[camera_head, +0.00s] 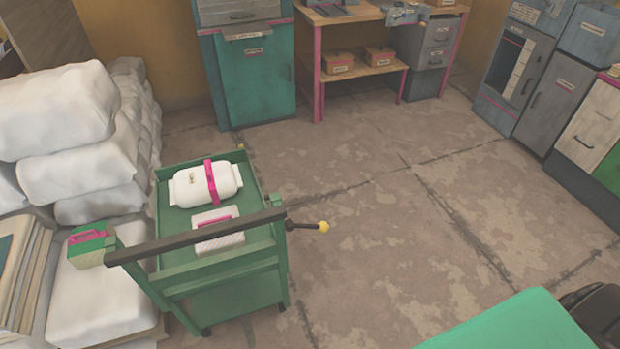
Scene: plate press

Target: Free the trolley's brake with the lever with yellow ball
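The green trolley (238,296) stands at the lower left of the head view, with a dark push bar (190,238) across its near side. The lever (301,225) is a short dark rod that sticks out to the right from the trolley near the right end of the bar. Its yellow ball (323,227) is at the outer end, over open floor. The brake itself cannot be made out. The trolley's top tray carries a white canister (190,187) with a pink band and a pale box (222,239) with a pink strip. Neither of my grippers is in view.
White sacks (90,165) are stacked close along the trolley's left side. A small green box (90,245) with a pink handle is by the bar's left end. A teal cabinet (258,82) and workbench stand behind. Floor right of the lever is clear.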

